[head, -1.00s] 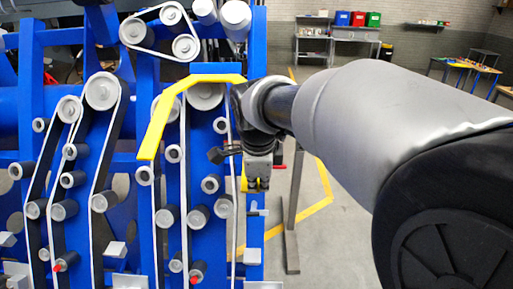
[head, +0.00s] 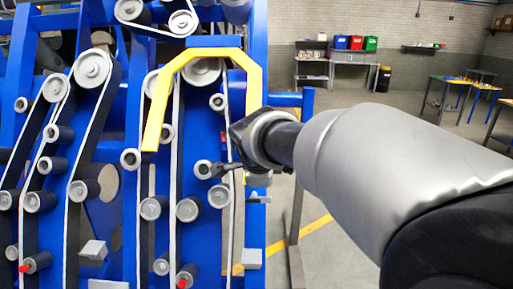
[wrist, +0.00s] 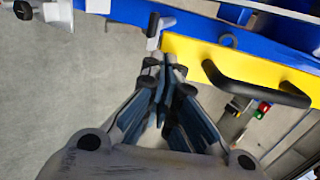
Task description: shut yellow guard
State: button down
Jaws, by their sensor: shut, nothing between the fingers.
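The yellow guard (head: 186,63) shows in the head view as a bent arch in front of the rollers and belts, its left leg angled down and its right leg running down behind my wrist. In the wrist view the guard (wrist: 190,48) is a flat yellow panel at the upper right, with a black bar handle (wrist: 255,88). My gripper (wrist: 163,72) is shut and empty, its fingers pointing at the panel's left end, left of the handle. I cannot tell whether the fingertips touch the panel. In the head view my gripper is mostly hidden by the wrist.
The blue chassis (head: 258,40) carries several rollers and white-edged belts around the guard. Grey floor lies open to its right. A grey bench (head: 345,62) with coloured bins and wooden-topped tables (head: 455,83) stand farther back.

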jog(key=b+x, duration=0.1)
jog(key=x, duration=0.4)
jog(key=w+b+x, duration=0.1)
jog(key=b+x, duration=0.1)
jog(key=x, duration=0.4)
jog(key=r+b+x, duration=0.1)
jog(key=x, duration=0.4)
jog(key=shift+w+d+f, duration=0.1)
jog(key=shift+w+f, duration=0.1)
jog(key=shift+w, duration=0.25)
